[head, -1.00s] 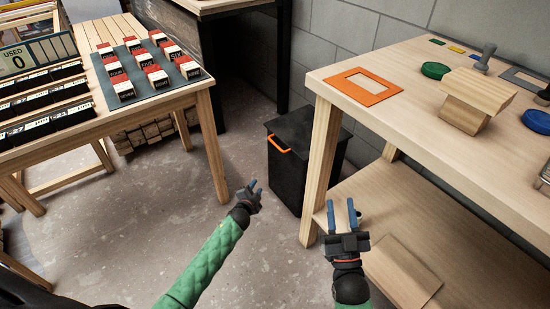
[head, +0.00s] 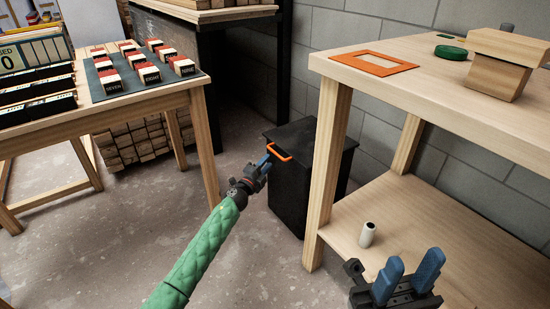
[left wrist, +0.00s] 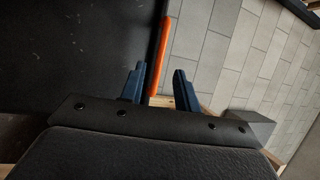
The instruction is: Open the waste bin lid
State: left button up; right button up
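The black waste bin (head: 312,185) stands on the floor beside the right workbench, its flat lid (head: 320,138) down. An orange handle (head: 279,152) is on the lid's front edge. My left gripper (head: 266,165) is at the handle in the head view. In the left wrist view my left gripper (left wrist: 158,70) has its blue fingers apart, with the orange handle (left wrist: 160,45) showing in the gap between them; neither finger is clearly touching it. My right gripper (head: 410,272) is open and empty, in front of the workbench's lower shelf.
A wooden table (head: 150,105) with labelled blocks stands at left. Floor between is clear.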

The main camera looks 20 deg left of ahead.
aim_at(275, 152)
pick_arm(q)
jog(key=shift+b+x, duration=0.75)
jog(key=shift+x, duration=2.7)
grip_shut()
